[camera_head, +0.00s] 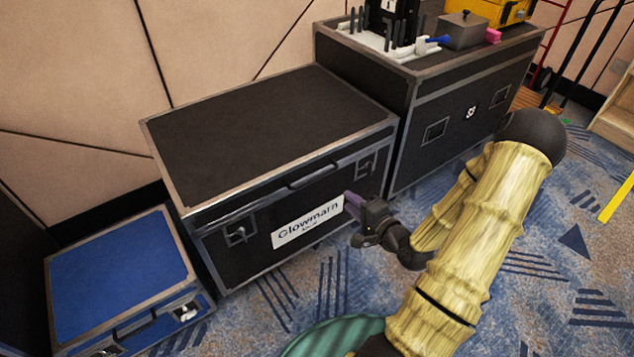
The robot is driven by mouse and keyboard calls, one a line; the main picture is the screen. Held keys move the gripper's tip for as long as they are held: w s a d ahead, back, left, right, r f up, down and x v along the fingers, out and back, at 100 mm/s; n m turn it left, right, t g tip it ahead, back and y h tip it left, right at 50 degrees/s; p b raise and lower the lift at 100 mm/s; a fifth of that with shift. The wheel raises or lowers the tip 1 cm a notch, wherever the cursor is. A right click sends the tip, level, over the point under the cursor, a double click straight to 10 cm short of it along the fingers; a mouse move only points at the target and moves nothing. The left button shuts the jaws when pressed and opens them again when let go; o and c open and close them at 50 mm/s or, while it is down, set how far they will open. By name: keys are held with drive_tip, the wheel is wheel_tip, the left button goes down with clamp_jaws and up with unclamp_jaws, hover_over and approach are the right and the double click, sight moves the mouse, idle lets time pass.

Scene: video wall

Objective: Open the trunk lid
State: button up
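The black trunk (300,204) with metal edges stands against the wall in the middle of the view. Its lid (262,128) is down, with a bar handle (314,175) along the front edge. A latch (239,233) sits at the front left and another latch (367,166) at the front right. A white label (307,221) reading "Glowmarn" is on the front. My gripper (350,203) is in front of the trunk at the label's right end, below the handle. Its purple fingers point at the trunk front. Whether they touch it or stand apart is unclear.
A blue case (120,268) stands to the left. A taller black case (452,118) on the right bears a grey box (463,30), a yellow case (492,10) and tools. A red-framed ladder or cart (551,45) is at the far right. Carpet (570,190) in front is clear.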

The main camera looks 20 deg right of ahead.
sight(317, 177)
drive_tip(key=b+x, duration=0.8)
drive_tip(key=x, duration=0.8)
drive_tip(key=shift+a, duration=0.15)
drive_tip(key=shift+r, duration=0.1)
clamp_jaws()
